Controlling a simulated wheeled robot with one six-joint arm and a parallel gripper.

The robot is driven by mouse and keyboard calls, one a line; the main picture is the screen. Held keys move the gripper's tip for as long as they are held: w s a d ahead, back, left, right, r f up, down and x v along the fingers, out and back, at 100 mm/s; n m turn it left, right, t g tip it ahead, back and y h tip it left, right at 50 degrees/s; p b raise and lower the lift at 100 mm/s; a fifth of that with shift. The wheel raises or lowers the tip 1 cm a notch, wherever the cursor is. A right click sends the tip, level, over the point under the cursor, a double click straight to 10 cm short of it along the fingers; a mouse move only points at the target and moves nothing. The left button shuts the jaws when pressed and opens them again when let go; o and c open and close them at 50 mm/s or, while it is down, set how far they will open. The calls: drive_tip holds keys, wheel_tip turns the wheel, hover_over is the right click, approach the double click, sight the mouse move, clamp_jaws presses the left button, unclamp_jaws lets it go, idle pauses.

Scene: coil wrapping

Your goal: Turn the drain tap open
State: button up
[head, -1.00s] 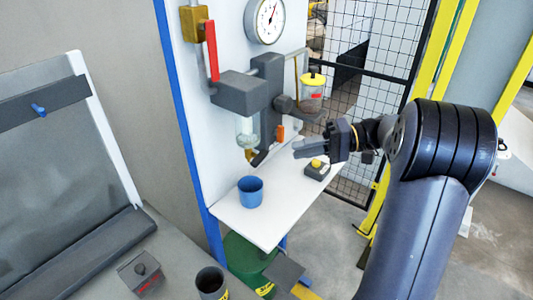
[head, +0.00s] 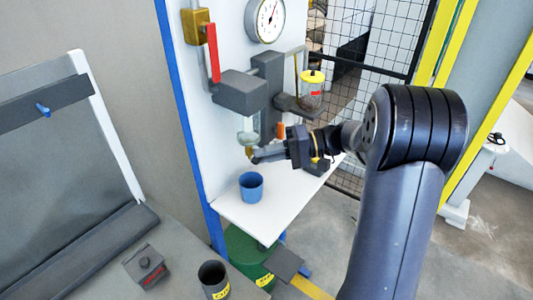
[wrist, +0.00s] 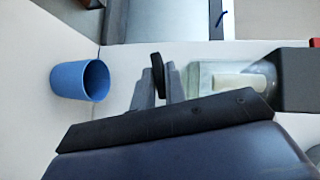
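The drain tap is a small brass fitting (head: 249,153) below the clear glass bowl (head: 247,138) of the grey wall unit. My gripper (head: 262,155) is at the tap, and its fingers largely hide the tap's dark lever in the head view. In the wrist view, the black lever (wrist: 158,72) shows between the two grey fingertips of my gripper (wrist: 160,82). The fingers are very close to it on both sides; I cannot tell whether they press on it. The bowl (wrist: 215,77) lies right of the fingers there.
A blue cup (head: 251,188) stands on the white shelf (head: 262,220) below the tap; it also shows in the wrist view (wrist: 80,80). A red lever (head: 213,52) and a yellow-capped jar (head: 312,92) are higher up. A green drum (head: 247,262) is under the shelf.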

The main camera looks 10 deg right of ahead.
clamp_jaws()
drive_tip(key=shift+f+b, duration=0.1)
drive_tip(key=shift+b, duration=0.35)
drive_tip(key=shift+s+a+r+n+t+h+b, duration=0.15)
drive_tip(key=shift+n+t+h+b, duration=1.2)
drive_tip(key=shift+b, duration=1.45)
drive_tip(key=shift+s+a+r+n+t+h+b, duration=0.15)
drive_tip(key=shift+n+t+h+b, duration=0.7)
drive_tip(key=shift+h+b, duration=1.45)
drive_tip(key=shift+s+a+r+n+t+h+b, duration=0.15)
drive_tip(key=shift+n+t+h+b, duration=0.85)
drive_tip(key=shift+b, duration=2.3)
drive_tip(key=shift+n, duration=0.4)
drive_tip(key=shift+o, duration=1)
unclamp_jaws()
